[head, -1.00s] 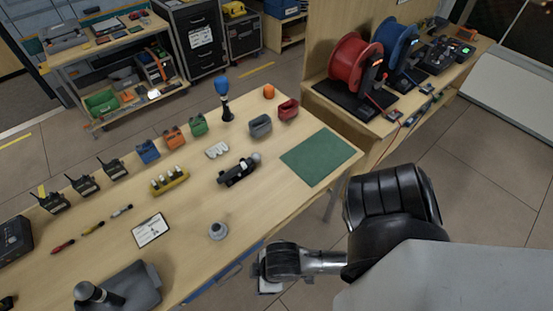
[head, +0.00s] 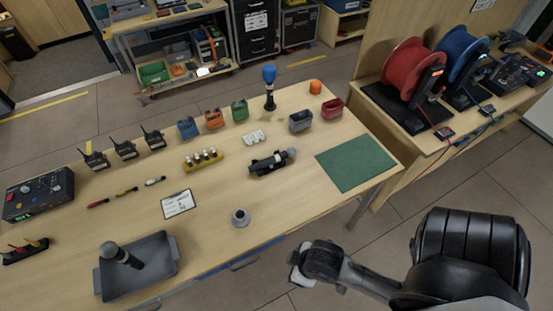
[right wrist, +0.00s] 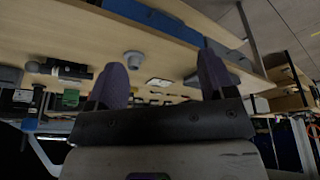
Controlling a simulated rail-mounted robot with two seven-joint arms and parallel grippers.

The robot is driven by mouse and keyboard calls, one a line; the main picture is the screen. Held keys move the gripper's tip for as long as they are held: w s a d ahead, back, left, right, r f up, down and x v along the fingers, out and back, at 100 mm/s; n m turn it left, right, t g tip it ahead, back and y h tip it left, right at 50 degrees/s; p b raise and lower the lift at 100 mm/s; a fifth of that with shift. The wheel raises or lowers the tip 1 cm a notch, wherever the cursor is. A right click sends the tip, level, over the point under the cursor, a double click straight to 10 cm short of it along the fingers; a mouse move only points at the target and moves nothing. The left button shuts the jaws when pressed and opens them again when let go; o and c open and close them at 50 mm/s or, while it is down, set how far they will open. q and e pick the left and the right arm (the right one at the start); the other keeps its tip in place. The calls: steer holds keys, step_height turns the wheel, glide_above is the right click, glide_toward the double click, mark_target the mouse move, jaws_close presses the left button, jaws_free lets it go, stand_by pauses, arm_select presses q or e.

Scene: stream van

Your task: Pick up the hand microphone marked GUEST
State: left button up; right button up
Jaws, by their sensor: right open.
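Three hand microphones show in the head view. One with a blue head (head: 269,76) stands upright near the table's far edge. One with a grey head lies across a black holder (head: 270,165) in the table's middle right. One with a dark grey head (head: 110,249) leans in a grey tray (head: 160,268) at the front left. I cannot read GUEST on any of them. My right gripper (head: 297,274) is beyond the table's front edge, apart from all microphones. In the right wrist view it is open and empty (right wrist: 163,76). My left gripper is out of view.
On the wooden table stand a grey round holder (head: 240,217), a white card (head: 177,204), a yellow battery rack (head: 204,163), several radios and small coloured pouches. A green mat (head: 356,162) lies bare at the right. Cable reels (head: 412,70) stand on the side bench.

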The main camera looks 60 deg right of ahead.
steer(key=shift+o, duration=0.6)
steer(key=shift+s+d, duration=0.1)
